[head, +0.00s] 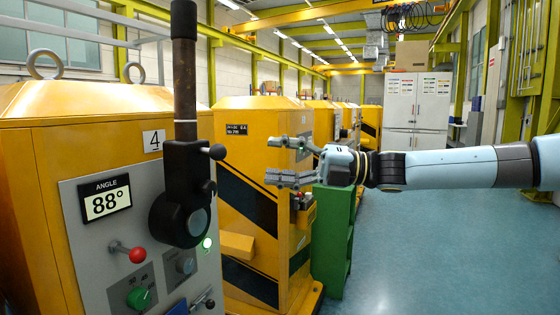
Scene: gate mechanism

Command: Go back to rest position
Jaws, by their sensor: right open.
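My right gripper (292,162) is in the middle of the view, its arm coming in from the right. Its two fingers are spread apart and hold nothing. It points left, toward the upright lever (185,85) on the grey panel of the near yellow machine (60,125), with a clear gap between them in the picture. The lever stands about vertical on its black pivot (180,200). The display (105,199) beside it reads 88°. My left gripper is not in view.
The near panel carries a red-knobbed handle (136,254), a green knob (139,298) and a lit green lamp (207,243). A second yellow machine (250,200) and a green cabinet (332,235) stand behind my gripper. The blue floor (440,250) at right is clear.

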